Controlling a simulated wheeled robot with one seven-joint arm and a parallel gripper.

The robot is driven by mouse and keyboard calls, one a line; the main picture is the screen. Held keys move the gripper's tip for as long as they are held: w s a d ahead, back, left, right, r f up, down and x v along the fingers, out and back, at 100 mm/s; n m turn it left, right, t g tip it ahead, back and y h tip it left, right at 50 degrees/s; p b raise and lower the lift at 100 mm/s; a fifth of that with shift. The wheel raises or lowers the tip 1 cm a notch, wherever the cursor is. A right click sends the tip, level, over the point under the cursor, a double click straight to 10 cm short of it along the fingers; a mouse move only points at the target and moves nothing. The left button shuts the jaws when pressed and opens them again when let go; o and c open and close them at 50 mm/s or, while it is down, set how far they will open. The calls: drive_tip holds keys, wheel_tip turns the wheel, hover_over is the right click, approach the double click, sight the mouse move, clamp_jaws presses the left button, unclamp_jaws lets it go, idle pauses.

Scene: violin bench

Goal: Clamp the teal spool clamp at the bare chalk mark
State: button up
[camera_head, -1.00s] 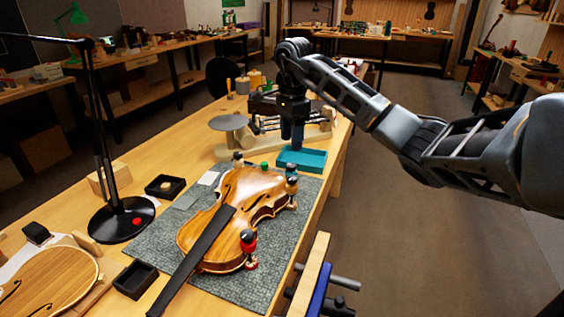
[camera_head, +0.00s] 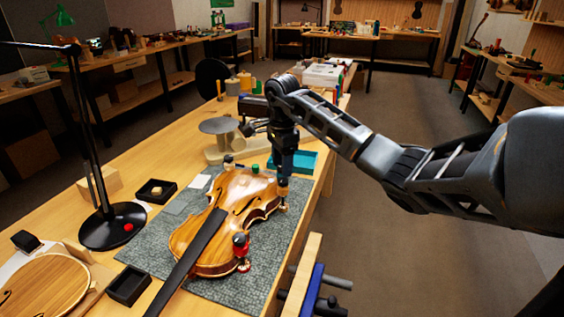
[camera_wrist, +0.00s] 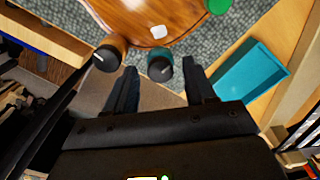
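The violin (camera_head: 235,200) lies on a grey mat, with spool clamps around its edge. My gripper (camera_wrist: 160,66) is open at the violin's right edge. Its two fingertips stand on either side of the dark teal knob of the teal spool clamp (camera_wrist: 160,70), with gaps showing. Whether this clamp grips the violin's edge is hidden. A small pale patch (camera_wrist: 158,31), which looks like a chalk mark, lies on the violin edge just beyond the knob. In the head view my gripper (camera_head: 283,178) hides the teal clamp.
A green-topped clamp (camera_head: 255,169) and a red one (camera_head: 241,252) stand along the violin. A teal tray (camera_wrist: 262,62) lies to the right of my fingers. A lamp (camera_head: 112,226) stands at left.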

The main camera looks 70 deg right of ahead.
clamp_jaws()
drive_tip(key=shift+m, duration=0.4)
drive_tip(key=m+p, duration=0.2)
drive_tip(key=m, duration=0.2)
drive_tip(key=shift+r+m, duration=0.15)
drive_tip(key=shift+m, duration=0.15)
drive_tip(key=m+p, duration=0.2)
drive_tip(key=m, duration=0.2)
drive_tip(key=shift+m, duration=0.3)
drive_tip(key=m+p, duration=0.3)
drive_tip(key=m, duration=0.2)
drive_tip(key=shift+m+p, duration=0.5)
drive_tip(key=shift+m, duration=2)
